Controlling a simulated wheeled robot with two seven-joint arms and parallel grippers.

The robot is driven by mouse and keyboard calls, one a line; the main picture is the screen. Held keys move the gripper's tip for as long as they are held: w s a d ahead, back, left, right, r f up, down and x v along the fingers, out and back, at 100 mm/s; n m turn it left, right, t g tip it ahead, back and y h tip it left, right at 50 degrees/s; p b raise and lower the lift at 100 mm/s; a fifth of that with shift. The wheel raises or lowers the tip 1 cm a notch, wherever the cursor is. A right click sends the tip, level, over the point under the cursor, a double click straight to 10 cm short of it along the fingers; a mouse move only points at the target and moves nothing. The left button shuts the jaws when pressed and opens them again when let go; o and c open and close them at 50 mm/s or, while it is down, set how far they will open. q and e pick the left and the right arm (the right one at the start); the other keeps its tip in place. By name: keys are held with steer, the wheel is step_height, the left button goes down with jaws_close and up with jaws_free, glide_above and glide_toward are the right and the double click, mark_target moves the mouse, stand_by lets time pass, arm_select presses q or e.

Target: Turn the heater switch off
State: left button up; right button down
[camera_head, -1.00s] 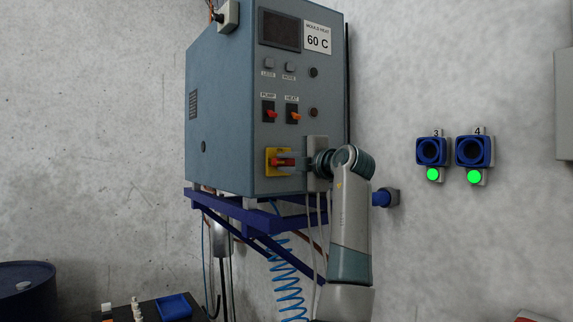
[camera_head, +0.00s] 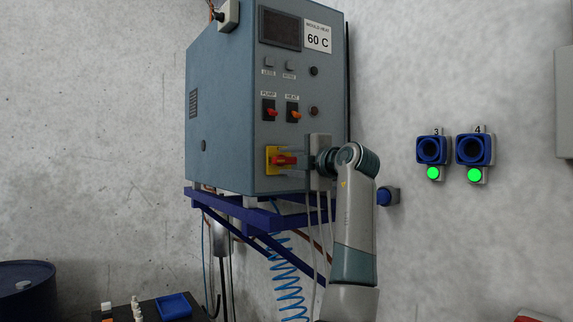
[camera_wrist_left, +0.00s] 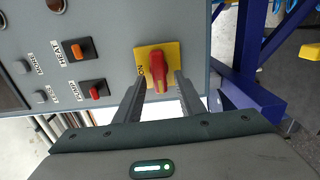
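The HEAT switch (camera_head: 293,113) is an orange lever on a dark plate on the front of the grey-blue heater cabinet (camera_head: 220,120). It also shows in the wrist view (camera_wrist_left: 78,50). The red PUMP switch (camera_head: 269,112) is beside it. Below them a red rotary knob (camera_wrist_left: 157,72) sits on a yellow plate (camera_wrist_left: 142,54) with "ON" lettering. My left gripper (camera_wrist_left: 161,84) is open, its fingers on either side of the knob with small gaps showing. In the head view, the left gripper (camera_head: 294,160) partly covers the yellow plate. My right gripper is not in view.
The cabinet stands on a blue wall bracket (camera_head: 262,216) with hoses and a blue coiled line (camera_head: 289,285) below. Two blue sockets, 3 (camera_head: 431,151) and 4 (camera_head: 474,150), with green lights are on the wall to the right. A blue drum (camera_head: 27,288) is at lower left.

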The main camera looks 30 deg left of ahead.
arm_select(q)
steer(key=b+v, duration=0.6)
steer(key=v, duration=1)
steer(key=shift+d, duration=0.2)
